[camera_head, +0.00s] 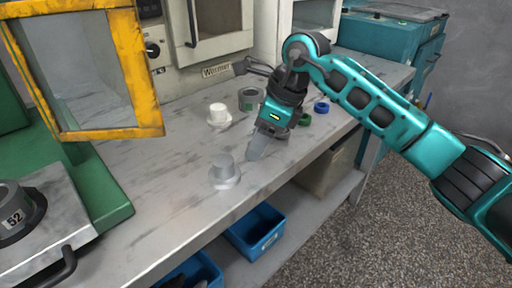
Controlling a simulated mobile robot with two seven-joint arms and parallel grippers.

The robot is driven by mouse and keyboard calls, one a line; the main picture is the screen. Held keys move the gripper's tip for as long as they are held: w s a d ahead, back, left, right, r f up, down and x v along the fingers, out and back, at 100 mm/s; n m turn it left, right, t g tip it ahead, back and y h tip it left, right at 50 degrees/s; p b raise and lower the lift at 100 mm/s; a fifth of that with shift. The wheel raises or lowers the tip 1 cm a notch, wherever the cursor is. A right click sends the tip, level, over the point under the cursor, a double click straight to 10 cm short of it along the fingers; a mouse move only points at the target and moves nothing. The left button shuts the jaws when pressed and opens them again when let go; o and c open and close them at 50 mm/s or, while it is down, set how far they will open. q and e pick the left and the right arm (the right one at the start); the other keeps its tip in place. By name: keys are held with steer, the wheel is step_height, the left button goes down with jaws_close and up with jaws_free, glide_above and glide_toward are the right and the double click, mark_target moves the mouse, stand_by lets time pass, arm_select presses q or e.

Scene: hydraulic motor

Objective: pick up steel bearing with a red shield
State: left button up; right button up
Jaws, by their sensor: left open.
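No bearing with a red shield can be made out. A ring-shaped part with green (304,119) and one with blue (322,107) lie on the grey workbench (165,195), to the right of my right gripper. My right gripper (258,148) hangs from the teal arm that comes in from the right. It points down over the middle of the bench, with a grey finger low near the surface. I cannot tell its opening, and nothing is visibly held. It hides part of the bench behind it. My left gripper does not show.
A white flanged part (218,114), a grey flanged part (224,171) and a grey hollow cylinder (250,98) stand near the gripper. A yellow-framed door (137,70) overhangs the left. Blue bins (257,232) sit below the bench. The front bench surface is mostly clear.

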steer(key=c, duration=0.9)
